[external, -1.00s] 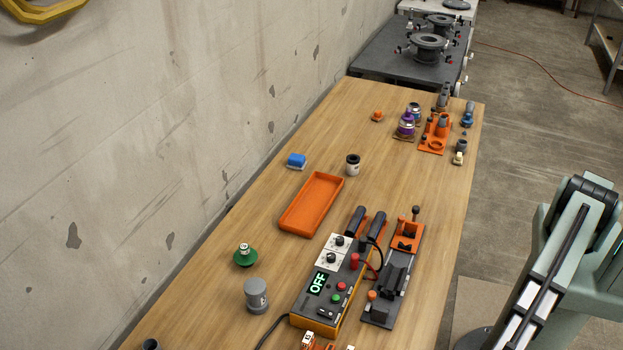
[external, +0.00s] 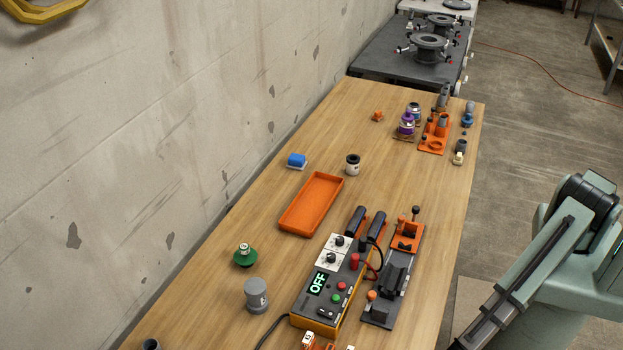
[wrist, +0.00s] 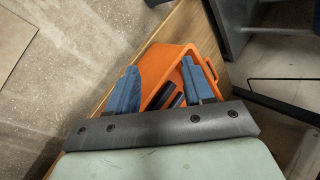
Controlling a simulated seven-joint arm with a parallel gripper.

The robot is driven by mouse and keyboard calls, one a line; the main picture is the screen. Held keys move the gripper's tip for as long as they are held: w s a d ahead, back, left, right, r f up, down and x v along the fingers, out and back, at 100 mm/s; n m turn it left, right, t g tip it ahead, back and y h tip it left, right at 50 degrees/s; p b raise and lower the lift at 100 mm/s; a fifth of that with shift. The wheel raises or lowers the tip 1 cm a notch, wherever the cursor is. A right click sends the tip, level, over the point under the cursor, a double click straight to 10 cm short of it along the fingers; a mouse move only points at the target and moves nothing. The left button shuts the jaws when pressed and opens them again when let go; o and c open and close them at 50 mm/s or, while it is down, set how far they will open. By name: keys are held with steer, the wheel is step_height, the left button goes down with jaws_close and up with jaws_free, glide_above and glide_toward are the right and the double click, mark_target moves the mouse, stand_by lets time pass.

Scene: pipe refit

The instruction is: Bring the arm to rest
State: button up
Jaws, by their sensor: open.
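My gripper (wrist: 158,67) shows in the wrist view with its two blue fingers spread apart and nothing between them. It hangs above an orange bin (wrist: 173,60) at the edge of a wooden surface. The bin holds several dark, long pieces, partly hidden by the fingers. In the external view only my arm shows at the right, beside the table (external: 410,170); my gripper is outside that picture.
The table holds an orange tray (external: 311,204), a control box (external: 331,291) reading OFF, a grey and orange fixture (external: 395,278), a grey cap (external: 256,295) and a green-based part (external: 245,256). An orange rack (external: 433,140) stands at the far end. The table's middle is mostly clear.

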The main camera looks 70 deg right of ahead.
steer(key=w+d+f+n+g+h, duration=0.1)
steer(key=d+f+n+h, duration=0.2)
steer(key=d, duration=1.3)
steer(key=w+d+f+g+h, duration=0.15)
steer(key=d+f, duration=0.25)
steer(key=d, duration=1.1)
steer(key=s+d+r+n+g+h, duration=0.1)
steer(key=s+d+g, duration=0.1)
steer(key=s+d, duration=0.2)
steer(key=s+d+r+n+g, duration=0.1)
steer(key=s+d, duration=0.4)
steer(key=d, duration=0.6)
steer(key=s+d+r+g+h, duration=0.1)
steer(key=s+d+r+g, duration=0.1)
steer(key=d, duration=0.6)
steer(key=s+g, duration=0.1)
steer(key=s, duration=0.1)
steer(key=shift+s+r+n+g+h, duration=0.25)
steer(key=shift+s+n+g+h, duration=0.1)
steer(key=shift+n, duration=0.05)
steer(key=shift+d, duration=0.1)
